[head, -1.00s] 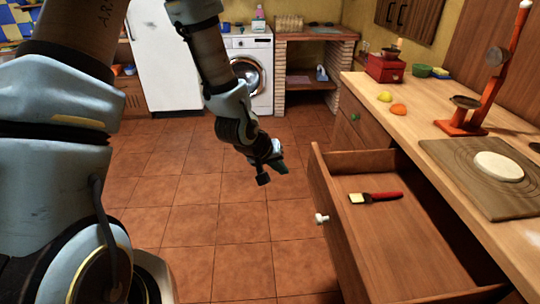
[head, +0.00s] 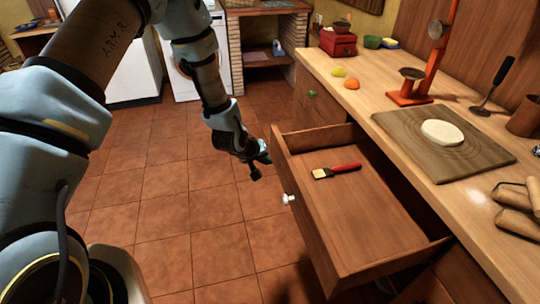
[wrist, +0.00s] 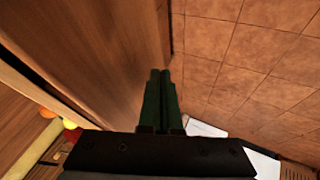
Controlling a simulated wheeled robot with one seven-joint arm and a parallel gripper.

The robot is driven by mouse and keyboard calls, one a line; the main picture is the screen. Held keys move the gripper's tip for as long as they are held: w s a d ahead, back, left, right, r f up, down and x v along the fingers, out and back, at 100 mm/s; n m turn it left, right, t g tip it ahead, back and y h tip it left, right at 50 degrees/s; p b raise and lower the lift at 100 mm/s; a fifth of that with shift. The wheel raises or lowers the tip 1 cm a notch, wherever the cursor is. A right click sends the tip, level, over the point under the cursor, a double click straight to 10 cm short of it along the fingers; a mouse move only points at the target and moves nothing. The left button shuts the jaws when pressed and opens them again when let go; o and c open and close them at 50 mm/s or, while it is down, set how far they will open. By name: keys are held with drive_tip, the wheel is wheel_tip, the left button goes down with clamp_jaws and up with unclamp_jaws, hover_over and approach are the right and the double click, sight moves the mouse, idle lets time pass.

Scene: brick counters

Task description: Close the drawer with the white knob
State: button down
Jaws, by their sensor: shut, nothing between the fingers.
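The wooden drawer (head: 350,256) stands pulled out from the counter in the head view. Its white knob (head: 288,199) is on the front panel, which faces left. A brush with a red handle (head: 345,168) lies inside it. My gripper (head: 261,163) is shut and empty, just left of the drawer's far front corner and apart from the knob. In the wrist view the closed dark green fingers (wrist: 160,85) point along a wooden panel on the left, with floor tiles on the right. The knob does not show there.
The counter (head: 375,92) holds a board (head: 460,158) with dough, a red scale (head: 410,95), lemon and orange fruit, and rolling pins (head: 515,200). Another drawer with a green knob (head: 312,94) is shut behind. The tiled floor (head: 200,215) left of the drawer is clear.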

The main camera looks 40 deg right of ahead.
drive_tip(key=shift+s+d, duration=0.2)
drive_tip(key=shift+d, duration=0.5)
